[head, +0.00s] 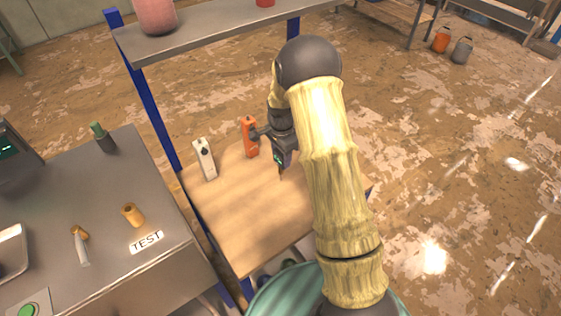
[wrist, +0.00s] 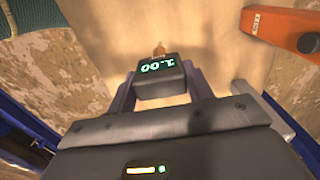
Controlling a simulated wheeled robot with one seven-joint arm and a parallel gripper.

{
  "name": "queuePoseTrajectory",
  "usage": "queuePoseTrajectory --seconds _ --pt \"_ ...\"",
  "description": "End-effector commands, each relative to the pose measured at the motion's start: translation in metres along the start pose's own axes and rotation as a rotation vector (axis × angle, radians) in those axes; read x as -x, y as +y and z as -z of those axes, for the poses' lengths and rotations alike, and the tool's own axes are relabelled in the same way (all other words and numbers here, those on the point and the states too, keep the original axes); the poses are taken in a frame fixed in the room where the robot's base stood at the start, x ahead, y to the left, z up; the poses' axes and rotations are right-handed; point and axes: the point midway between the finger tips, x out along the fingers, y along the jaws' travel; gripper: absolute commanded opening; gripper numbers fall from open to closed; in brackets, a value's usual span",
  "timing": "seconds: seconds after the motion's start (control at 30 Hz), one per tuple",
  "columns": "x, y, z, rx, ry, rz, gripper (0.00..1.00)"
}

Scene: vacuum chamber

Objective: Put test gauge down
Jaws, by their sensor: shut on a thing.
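The test gauge (wrist: 160,82) is a small dark box with a lit green display reading 1.00 and a brass-coloured tip at its far end. My gripper (wrist: 161,92) is shut on it, one finger at each side. In the head view my gripper (head: 284,148) is over the right part of the wooden board (head: 235,220), and the gauge (head: 279,158) shows as a small dark piece with a green screen. The tip looks close to the wood; I cannot tell whether it touches. My arm hides the board's right part.
An orange device (head: 250,140) and a white device (head: 206,160) stand at the board's back. The board's front left is clear. A blue post (head: 150,100) and grey upper shelf (head: 210,32) rise behind. A metal bench (head: 110,190) with a TEST label (head: 146,242) stands left.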

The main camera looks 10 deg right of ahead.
Motion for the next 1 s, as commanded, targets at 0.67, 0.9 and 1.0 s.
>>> queuePoseTrajectory --seconds 0.67,0.9,1.0 --pt "-0.041 0.0 0.001 0.0 0.0 0.0 0.25" --pt "-0.043 0.0 0.001 0.0 0.001 0.002 0.25" --pt "-0.045 0.0 0.001 -0.001 0.001 0.002 0.25"
